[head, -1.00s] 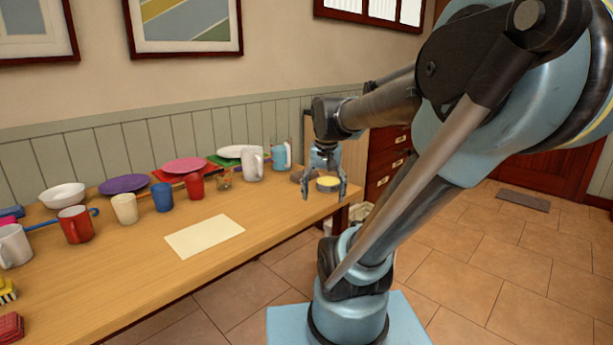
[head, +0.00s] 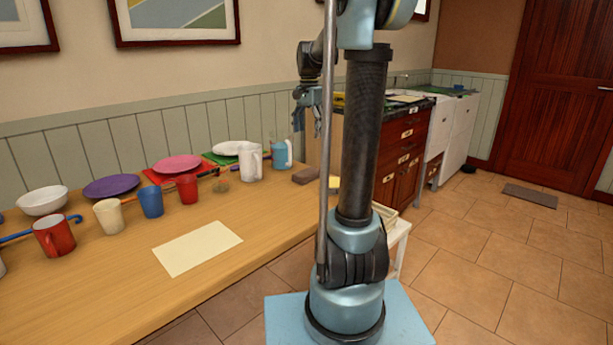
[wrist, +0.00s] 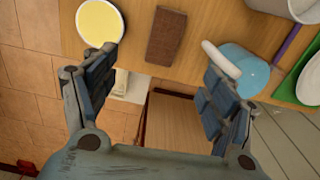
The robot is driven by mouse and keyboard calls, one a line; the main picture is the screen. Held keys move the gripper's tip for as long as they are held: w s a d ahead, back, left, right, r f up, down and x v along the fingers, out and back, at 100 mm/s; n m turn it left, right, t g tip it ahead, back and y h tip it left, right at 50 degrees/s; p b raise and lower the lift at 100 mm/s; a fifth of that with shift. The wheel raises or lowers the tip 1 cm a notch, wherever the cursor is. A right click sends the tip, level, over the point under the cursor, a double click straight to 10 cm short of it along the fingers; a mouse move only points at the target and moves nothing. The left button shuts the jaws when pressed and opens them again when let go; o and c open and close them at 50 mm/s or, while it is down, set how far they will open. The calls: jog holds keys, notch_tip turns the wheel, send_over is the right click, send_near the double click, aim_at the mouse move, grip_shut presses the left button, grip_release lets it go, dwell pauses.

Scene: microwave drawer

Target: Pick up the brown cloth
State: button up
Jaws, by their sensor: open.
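The brown cloth (head: 306,175) lies flat at the far right end of the wooden table, looking like a small folded rectangle. In the wrist view the cloth (wrist: 166,37) shows whole, lying ahead of and between the fingers. My gripper (wrist: 165,65) is open and empty, its two fingers apart on either side of the picture's middle. In the head view my gripper (head: 309,110) hangs well above the cloth, near the wall, apart from it. My arm partly covers the table's right end.
A yellow-topped round tin (wrist: 99,22) stands left of the cloth in the wrist view. A cream sheet (head: 197,248) lies on bare table.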

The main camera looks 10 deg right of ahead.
jog(key=w, duration=0.2)
send_over(307, 171)
jog(key=f, duration=1.1)
jog(key=shift+s+d+f, duration=0.15)
jog(key=shift+d, duration=0.1)
jog(key=shift+s+a+f, duration=0.1)
jog(key=shift+f, duration=1.45)
jog(key=shift+a+f, duration=0.1)
jog(key=shift+f, duration=1.4)
jog(key=c, duration=1.1)
